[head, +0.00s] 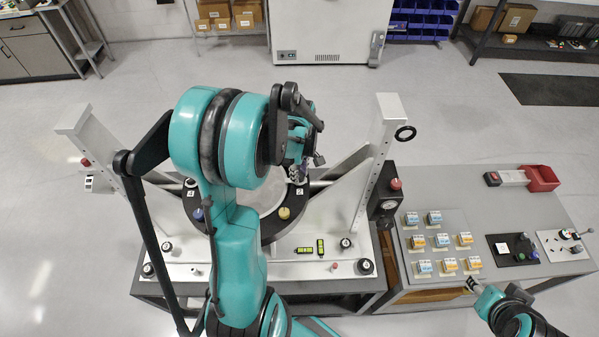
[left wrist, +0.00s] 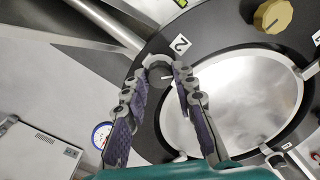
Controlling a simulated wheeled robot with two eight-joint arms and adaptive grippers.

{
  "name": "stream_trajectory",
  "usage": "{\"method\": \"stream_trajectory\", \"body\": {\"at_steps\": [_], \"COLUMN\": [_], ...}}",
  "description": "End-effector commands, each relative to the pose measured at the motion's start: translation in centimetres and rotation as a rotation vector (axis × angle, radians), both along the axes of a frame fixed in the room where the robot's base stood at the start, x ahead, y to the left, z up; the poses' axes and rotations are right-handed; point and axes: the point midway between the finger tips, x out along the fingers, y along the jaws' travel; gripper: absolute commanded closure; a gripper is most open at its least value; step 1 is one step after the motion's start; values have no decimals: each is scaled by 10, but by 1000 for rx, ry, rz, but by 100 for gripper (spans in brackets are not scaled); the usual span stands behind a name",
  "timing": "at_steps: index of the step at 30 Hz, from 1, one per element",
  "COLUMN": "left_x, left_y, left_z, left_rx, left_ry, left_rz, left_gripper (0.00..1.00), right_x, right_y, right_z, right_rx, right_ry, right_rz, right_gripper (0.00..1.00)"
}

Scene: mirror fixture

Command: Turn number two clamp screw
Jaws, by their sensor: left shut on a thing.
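The mirror fixture's dark ring (left wrist: 150,130) surrounds a bright round mirror (left wrist: 245,95); the mirror also shows in the head view (head: 262,196), partly hidden behind my left arm. The number two clamp screw (left wrist: 158,69) is a grey knob on the ring, beside a white label "2" (left wrist: 180,43). My left gripper (left wrist: 162,76) has its fingers on both sides of this knob and is shut on it. In the head view the left gripper (head: 300,168) is over the ring's far right side, and the knob is hidden there. My right gripper (head: 472,284) is at the right bench's front edge; its jaws are too small to read.
A gold knob (left wrist: 272,15) stands on the ring. White slanted posts (head: 378,165) flank the fixture. A gauge box (head: 384,206) with a red knob is at its right. The right bench (head: 480,190) carries several switches, a red bin (head: 539,178) and small panels.

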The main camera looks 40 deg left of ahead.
Motion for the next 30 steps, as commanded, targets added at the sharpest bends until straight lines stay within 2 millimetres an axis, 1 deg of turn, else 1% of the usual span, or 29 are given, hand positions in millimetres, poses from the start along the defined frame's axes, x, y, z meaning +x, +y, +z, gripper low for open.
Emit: {"method": "stream_trajectory", "body": {"at_steps": [5,11,17,30], "left_x": [0,0,0,0], "left_y": [0,0,0,0], "left_z": [-1,-2,-3,-2], "left_rx": [0,0,0,0], "left_ry": [0,0,0,0], "left_rz": [-25,-117,-278,-696], "left_gripper": [100,100,100,100], "right_x": [0,0,0,0], "right_y": [0,0,0,0], "right_z": [-3,-10,-22,-46], "right_rx": [0,0,0,0], "right_ry": [0,0,0,0], "right_rz": [0,0,0,0], "right_gripper": [60,60,60,60]}}
